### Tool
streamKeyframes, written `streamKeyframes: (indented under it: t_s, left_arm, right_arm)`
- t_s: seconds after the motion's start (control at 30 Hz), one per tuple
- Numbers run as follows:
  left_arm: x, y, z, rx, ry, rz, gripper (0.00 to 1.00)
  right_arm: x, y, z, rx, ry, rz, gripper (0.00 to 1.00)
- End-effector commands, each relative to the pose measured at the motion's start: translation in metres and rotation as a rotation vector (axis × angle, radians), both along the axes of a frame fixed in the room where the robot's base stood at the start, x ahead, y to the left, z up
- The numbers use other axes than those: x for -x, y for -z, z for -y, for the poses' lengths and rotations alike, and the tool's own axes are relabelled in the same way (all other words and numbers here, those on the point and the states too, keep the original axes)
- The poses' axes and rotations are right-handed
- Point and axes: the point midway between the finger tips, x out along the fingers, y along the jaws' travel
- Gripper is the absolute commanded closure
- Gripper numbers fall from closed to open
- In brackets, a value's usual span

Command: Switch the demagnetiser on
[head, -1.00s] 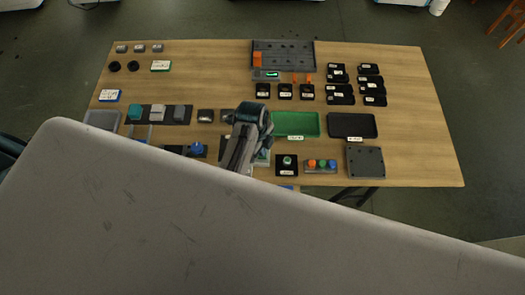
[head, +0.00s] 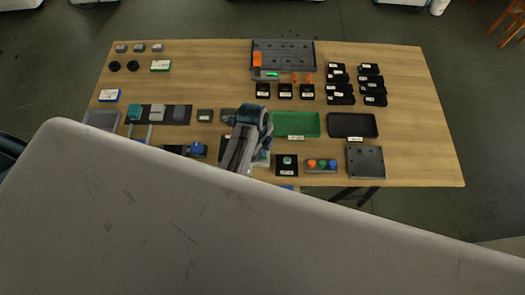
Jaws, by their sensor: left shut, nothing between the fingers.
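My left gripper (head: 240,155) is over the front middle of the wooden table, shut and empty. The pale panel in the foreground hides its lower end, so I cannot tell whether it touches anything. I cannot tell for sure which thing is the demagnetiser; labels are too small to read. A black pad with a round pale green button (head: 287,160) lies just right of the gripper. Right of it is a grey control box (head: 321,170) with orange, blue and green buttons. A blue knob (head: 197,148) on a dark base is to the left. My right gripper is out of view.
A green tray (head: 296,124) and a black tray (head: 352,125) lie behind the buttons. A dark grey plate (head: 365,161) is at the front right. A perforated rack (head: 297,55) stands at the back, with several black pieces nearby.

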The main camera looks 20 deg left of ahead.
Motion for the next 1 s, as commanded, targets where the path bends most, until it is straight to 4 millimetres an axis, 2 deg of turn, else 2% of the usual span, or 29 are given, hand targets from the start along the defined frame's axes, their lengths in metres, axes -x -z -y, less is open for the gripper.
streamKeyframes:
  t_s: [0.47, 0.8, 1.0]
  left_arm:
    - [0.000, 0.006, 0.000, 0.000, 0.000, 0.000, 1.00]
    - [0.000, -0.020, 0.000, 0.000, 0.000, 0.001, 1.00]
    - [0.000, -0.033, 0.000, 0.001, 0.000, 0.001, 1.00]
  right_arm:
    - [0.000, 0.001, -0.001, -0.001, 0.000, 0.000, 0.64]
    - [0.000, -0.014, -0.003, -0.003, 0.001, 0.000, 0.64]
    - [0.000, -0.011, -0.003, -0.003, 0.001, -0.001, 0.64]
